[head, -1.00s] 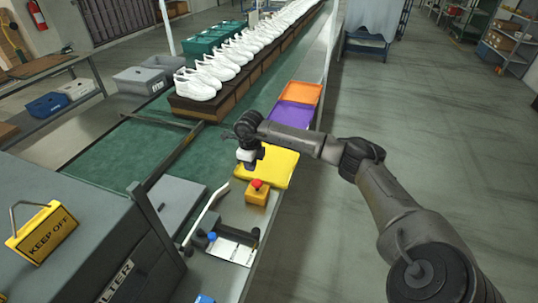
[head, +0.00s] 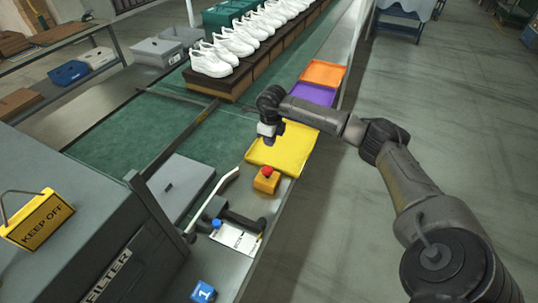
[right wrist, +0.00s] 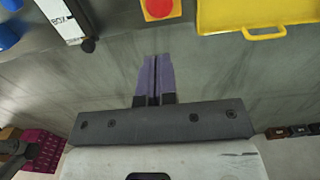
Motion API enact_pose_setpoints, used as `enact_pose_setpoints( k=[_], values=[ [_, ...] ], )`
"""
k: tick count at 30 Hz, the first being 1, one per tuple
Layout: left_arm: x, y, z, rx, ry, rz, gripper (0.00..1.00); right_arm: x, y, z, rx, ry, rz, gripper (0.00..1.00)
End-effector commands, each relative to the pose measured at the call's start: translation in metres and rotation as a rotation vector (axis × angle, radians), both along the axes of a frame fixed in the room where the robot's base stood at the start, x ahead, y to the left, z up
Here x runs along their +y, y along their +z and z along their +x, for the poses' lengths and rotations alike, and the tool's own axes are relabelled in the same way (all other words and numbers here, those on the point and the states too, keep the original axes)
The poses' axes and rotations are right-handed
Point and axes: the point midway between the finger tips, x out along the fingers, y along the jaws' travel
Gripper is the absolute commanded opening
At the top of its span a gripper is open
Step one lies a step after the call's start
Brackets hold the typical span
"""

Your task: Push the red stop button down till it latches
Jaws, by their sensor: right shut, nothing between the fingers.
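The red stop button (head: 267,171) sits on top of a small orange-yellow box (head: 266,184) on the ledge beside the green conveyor. It also shows at the top edge of the right wrist view (right wrist: 158,8), cut off by the frame. My right gripper (head: 269,141) is over the yellow tray, just beyond the button in the head view and apart from it. In the right wrist view its two fingers (right wrist: 154,78) are shut together and empty, with the button past their tips. My left gripper is not in view.
The yellow tray (head: 293,160) adjoins the button box, with purple (head: 313,94) and orange (head: 323,74) trays behind. A white card (head: 236,239) and a dark handle-like thing (head: 243,219) lie nearer. A grey machine with a KEEP OFF sign (head: 40,219) stands left.

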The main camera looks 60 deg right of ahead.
Motion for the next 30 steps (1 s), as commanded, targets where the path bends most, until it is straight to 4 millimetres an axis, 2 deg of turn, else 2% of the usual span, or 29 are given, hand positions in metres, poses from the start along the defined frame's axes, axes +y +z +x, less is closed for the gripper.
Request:
enact_pose_setpoints(
  k=[18,24,30],
  values=[
    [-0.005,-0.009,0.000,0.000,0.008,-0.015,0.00,0.002,-0.105,0.003,0.000,-0.001,0.002,0.00],
    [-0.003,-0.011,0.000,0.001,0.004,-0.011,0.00,0.002,-0.125,0.004,-0.001,-0.001,0.001,0.00],
    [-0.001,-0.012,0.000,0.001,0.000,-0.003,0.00,0.001,-0.133,0.004,-0.002,-0.001,0.000,0.00]
  ],
)
